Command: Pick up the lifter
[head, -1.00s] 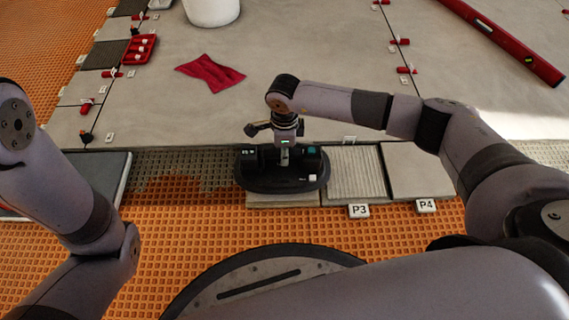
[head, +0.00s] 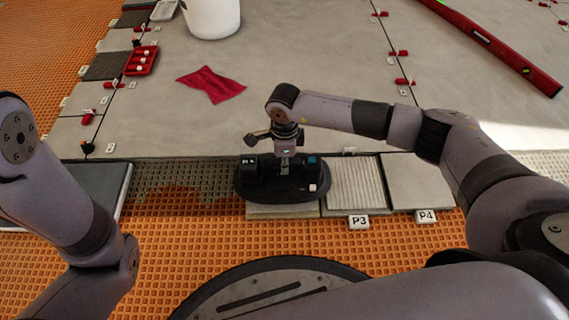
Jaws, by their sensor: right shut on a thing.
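The lifter (head: 262,190) is a black oval suction device with a dark handle block, a teal patch and a small white patch. It sits at the front edge of the tiled floor, over a grey tile piece (head: 285,211). My right gripper (head: 285,168) points down from above and is shut on the lifter's handle; its fingertips are partly hidden. I cannot tell whether the lifter is clear of the tile. My left arm shows at the left edge, but its gripper is out of view.
Tile pieces marked P3 (head: 355,192) and P4 (head: 418,184) lie right of the lifter. A red cloth (head: 211,84), a white bucket (head: 212,15), a red tray (head: 142,61) and a long red level (head: 497,45) are on the large tiles. Orange matting (head: 200,255) lies in front.

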